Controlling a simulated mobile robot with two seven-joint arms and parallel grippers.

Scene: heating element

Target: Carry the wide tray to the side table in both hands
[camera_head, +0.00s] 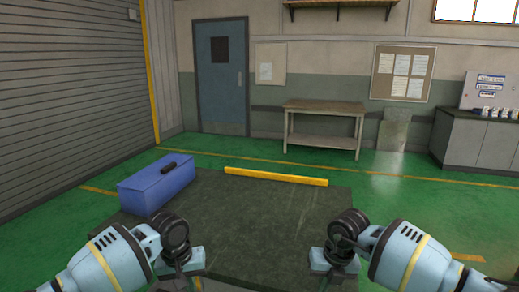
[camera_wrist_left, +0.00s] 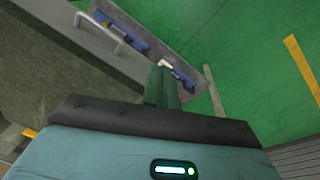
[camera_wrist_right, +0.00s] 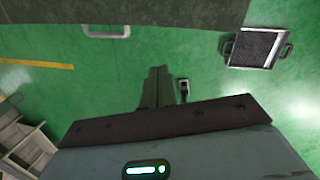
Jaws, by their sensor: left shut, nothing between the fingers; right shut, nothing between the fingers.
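The wooden side table (camera_head: 325,107) stands against the back wall in the head view. A dark, wide flat surface (camera_head: 265,225) lies in front of me; I cannot tell whether it is the tray. A pale handle (camera_wrist_right: 107,31) shows at a dark edge in the right wrist view, and a similar handle (camera_wrist_left: 118,35) shows in the left wrist view. My left gripper (camera_head: 182,263) and my right gripper (camera_head: 335,263) hang over the near part of the dark surface in the head view. Both are shut and empty, apart from the handles.
A blue box (camera_head: 157,188) with a black object on top stands at the left. A yellow bar (camera_head: 275,176) lies at the dark surface's far edge. A small dark tray-like thing (camera_wrist_right: 257,48) with side handles shows in the right wrist view. Green floor is clear before the table.

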